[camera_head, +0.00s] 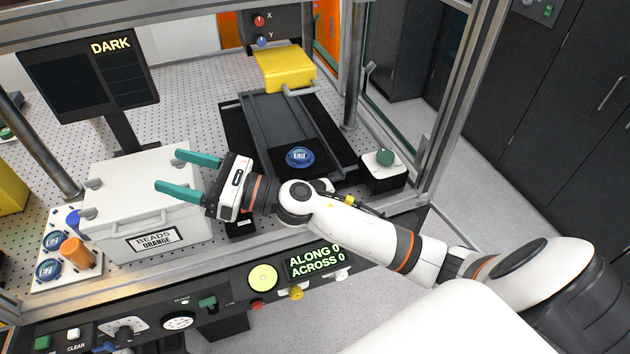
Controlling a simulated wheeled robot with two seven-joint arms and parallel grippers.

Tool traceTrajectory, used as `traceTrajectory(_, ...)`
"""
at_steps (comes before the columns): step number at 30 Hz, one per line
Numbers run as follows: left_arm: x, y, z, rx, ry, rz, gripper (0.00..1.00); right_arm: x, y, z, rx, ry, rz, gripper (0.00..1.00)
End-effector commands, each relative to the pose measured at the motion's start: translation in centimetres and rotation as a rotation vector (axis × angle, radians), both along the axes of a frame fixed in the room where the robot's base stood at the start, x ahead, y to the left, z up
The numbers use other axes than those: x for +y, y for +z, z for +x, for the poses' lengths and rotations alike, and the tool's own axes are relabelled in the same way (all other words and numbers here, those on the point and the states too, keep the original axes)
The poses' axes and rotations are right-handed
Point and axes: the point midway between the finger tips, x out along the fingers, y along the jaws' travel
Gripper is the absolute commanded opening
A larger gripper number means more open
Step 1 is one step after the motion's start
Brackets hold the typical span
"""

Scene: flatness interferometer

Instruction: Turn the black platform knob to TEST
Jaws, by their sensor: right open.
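A black knob (124,336) sits over a white dial plate at the lower left of the front panel. It is small here, and I cannot read its setting or any TEST mark, nor confirm that it is the platform knob. My right gripper (168,170) reaches in from the right, with its two teal fingers spread and pointing left. It appears above the white box, up and to the right of the black knob and well apart from it. Nothing shows between its fingers. My left gripper is out of view.
The white box (154,185) labelled BEADS ORANGE stands behind the front rail. An orange cylinder (76,252) stands left of it. A screen (85,75) reads DARK. A yellow block (284,67) is at the back. The front panel display (315,262) reads ALONG 0, ACROSS 0.

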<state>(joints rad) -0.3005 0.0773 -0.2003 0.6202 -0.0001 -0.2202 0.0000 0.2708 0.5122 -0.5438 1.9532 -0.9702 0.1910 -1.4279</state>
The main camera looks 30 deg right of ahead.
Motion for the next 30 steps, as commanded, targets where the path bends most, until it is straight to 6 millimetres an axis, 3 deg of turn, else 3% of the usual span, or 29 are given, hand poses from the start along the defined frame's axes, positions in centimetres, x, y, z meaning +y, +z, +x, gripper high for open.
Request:
traceTrajectory(3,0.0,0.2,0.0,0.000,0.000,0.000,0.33,2.0,-1.3,-1.0,-0.413,0.173,-0.476,0.65)
traceTrajectory(5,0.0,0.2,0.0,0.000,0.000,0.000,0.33,1.9,-3.0,-1.2,-0.610,0.276,-0.709,0.65)
traceTrajectory(7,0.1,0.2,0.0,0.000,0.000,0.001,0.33,0.3,-5.4,-1.1,-0.823,0.411,-0.972,0.65)
traceTrajectory(11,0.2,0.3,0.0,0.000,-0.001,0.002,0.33,-6.4,-9.2,0.2,-1.134,0.735,-1.417,0.65)
traceTrajectory(15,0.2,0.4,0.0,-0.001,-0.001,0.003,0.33,-16.1,-10.2,1.6,-1.286,1.139,-1.741,0.65)
traceTrajectory(18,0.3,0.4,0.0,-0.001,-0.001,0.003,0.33,-21.8,-9.3,1.8,-1.296,1.386,-1.850,0.65)
traceTrajectory(21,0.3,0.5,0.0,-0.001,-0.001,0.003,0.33,-25.2,-8.4,1.7,-1.279,1.544,-1.891,0.65)
traceTrajectory(26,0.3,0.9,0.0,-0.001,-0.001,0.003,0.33,-26.9,-8.4,1.4,-1.264,1.630,-1.897,0.65)
traceTrajectory(30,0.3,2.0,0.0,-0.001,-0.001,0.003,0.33,-26.8,-10.1,1.3,-1.264,1.631,-1.891,0.65)
